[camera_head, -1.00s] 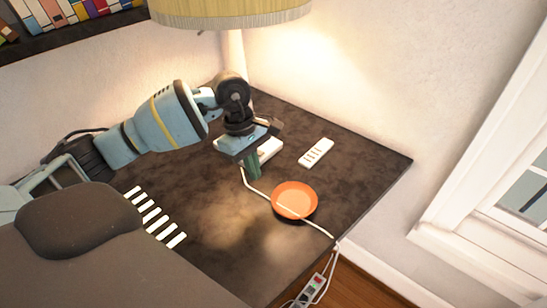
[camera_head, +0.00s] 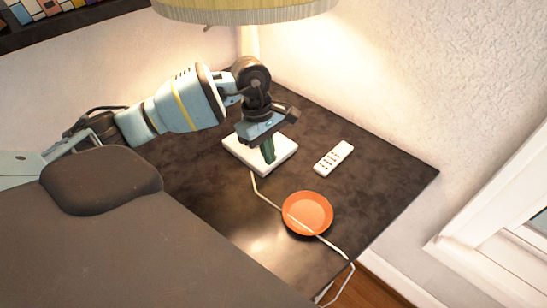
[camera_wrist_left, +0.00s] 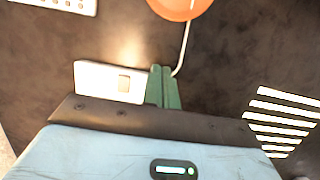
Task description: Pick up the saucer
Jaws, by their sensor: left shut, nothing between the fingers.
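The orange saucer (camera_head: 306,212) lies on the dark tabletop, towards its front right edge, with a white cable running across or beside it. In the left wrist view the saucer (camera_wrist_left: 181,5) is cut off by the top edge. My left gripper (camera_head: 268,158) is shut and empty, its green fingers pointing down. It is apart from the saucer, up and to the left of it in the head view. In the left wrist view the shut fingers (camera_wrist_left: 163,86) show in front of a white box. My right gripper is not in view.
A white box (camera_head: 235,151) lies by my left gripper, and a white remote (camera_head: 333,158) lies to the right. A lamp with a yellowish shade (camera_head: 240,8) hangs over the back. The dark table (camera_head: 385,170) is clear between remote and saucer. A white cable (camera_head: 338,251) drops over the edge.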

